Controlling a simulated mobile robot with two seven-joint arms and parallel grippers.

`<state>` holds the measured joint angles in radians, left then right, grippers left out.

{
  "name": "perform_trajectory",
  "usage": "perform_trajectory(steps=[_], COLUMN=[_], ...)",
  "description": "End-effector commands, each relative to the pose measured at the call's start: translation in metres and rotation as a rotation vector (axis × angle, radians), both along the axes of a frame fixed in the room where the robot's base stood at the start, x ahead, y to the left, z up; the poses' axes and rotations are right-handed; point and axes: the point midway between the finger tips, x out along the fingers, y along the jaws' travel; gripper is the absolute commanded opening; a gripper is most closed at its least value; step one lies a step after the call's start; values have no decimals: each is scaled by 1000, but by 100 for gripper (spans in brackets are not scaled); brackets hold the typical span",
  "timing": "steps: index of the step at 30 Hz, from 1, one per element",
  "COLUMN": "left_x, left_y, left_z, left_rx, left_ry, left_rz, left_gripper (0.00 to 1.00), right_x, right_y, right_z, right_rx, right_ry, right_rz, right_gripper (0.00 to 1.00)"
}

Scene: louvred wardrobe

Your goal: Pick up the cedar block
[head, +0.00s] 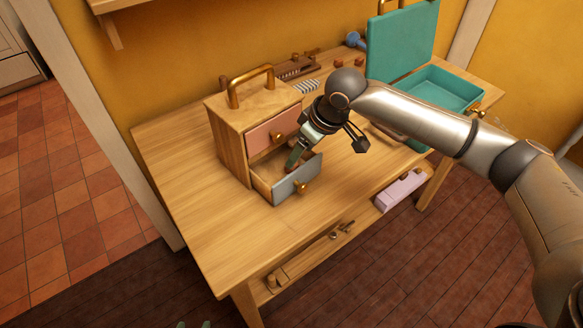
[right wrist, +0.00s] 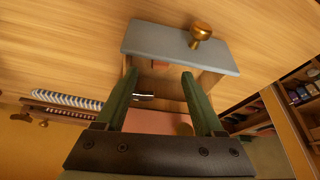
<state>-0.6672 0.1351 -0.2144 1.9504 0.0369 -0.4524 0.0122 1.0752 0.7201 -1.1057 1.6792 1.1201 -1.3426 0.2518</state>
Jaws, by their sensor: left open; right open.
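A small wooden chest (head: 232,140) with a brass handle stands on the workbench. Its lower, grey-fronted drawer (head: 298,181) is pulled out. In the right wrist view, a small reddish-brown piece (right wrist: 160,65), perhaps the cedar block, shows inside the drawer behind the grey front (right wrist: 178,48). My right gripper (head: 294,160) points down into the open drawer; its green fingers (right wrist: 160,85) are apart, with the piece beyond their tips and nothing clearly held. My left gripper (head: 193,325) shows only as fingertips at the bottom edge, away from the bench.
The pink upper drawer (head: 273,131) sits just above the open one. A teal case (head: 445,90) stands open at the back right. Small reddish-brown blocks (head: 359,62) and a striped item (head: 307,87) lie behind. The bench's left front (head: 215,230) is clear.

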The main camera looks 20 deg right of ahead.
Motion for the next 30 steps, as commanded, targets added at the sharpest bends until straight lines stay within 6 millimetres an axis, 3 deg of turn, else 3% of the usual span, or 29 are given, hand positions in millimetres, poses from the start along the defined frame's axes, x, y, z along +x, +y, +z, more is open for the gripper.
perform_trajectory(steps=[12,21,30], left_x=[11,12,10], left_y=[-3,-5,-5], left_z=[1,4,2], left_rx=[-4,-6,-6], left_ry=[-17,-22,-18], left_rz=[-7,-10,-11], left_gripper=[59,59,59], right_x=[9,11,11], right_y=[8,9,9], right_z=[-50,-53,-53], right_rx=[-2,-1,-1], right_ry=[1,0,-1], right_rz=[2,2,1], right_gripper=[70,70,36])
